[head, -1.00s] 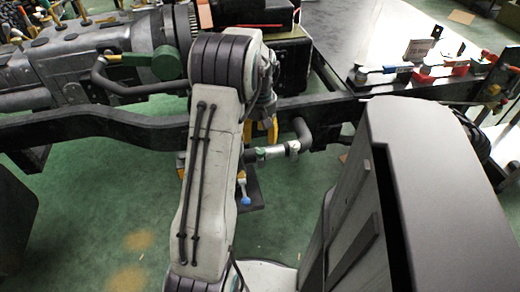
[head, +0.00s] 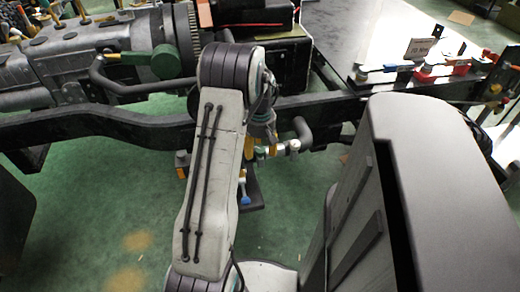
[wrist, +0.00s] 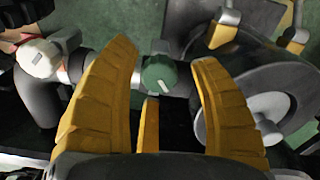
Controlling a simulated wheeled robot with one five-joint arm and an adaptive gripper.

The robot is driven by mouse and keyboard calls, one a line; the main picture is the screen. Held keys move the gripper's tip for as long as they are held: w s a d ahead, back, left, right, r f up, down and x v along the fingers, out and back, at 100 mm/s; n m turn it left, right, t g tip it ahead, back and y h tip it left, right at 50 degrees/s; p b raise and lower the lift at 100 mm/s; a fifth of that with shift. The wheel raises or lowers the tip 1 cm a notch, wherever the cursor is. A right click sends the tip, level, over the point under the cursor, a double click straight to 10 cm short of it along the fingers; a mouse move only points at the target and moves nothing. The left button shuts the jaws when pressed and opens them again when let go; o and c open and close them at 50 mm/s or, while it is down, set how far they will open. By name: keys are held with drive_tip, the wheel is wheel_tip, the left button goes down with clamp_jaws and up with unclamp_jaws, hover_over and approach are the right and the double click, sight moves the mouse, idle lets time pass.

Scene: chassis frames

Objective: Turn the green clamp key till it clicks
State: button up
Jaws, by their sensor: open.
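The green clamp key (wrist: 158,73) is a round knob with a short white mark on its face, slanting toward the lower right in the wrist view. It sits on a grey pipe fitting. My gripper (wrist: 165,57) is open, with yellow fingers on either side of the key and a visible gap on each side. A shorter yellow finger part lies below the key in that view. In the head view my gripper (head: 262,148) is at the pipe fitting (head: 290,147) below the chassis rail, and it hides most or all of the key.
A cream knob (wrist: 38,57) sits left of the key on the same piping. A grey disc-shaped part (wrist: 265,95) is close by my right finger. The black chassis rail (head: 110,122) runs across the head view.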

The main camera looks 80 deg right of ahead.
drive_tip(key=shift+f, duration=0.1)
drive_tip(key=shift+c, duration=0.4)
clamp_jaws()
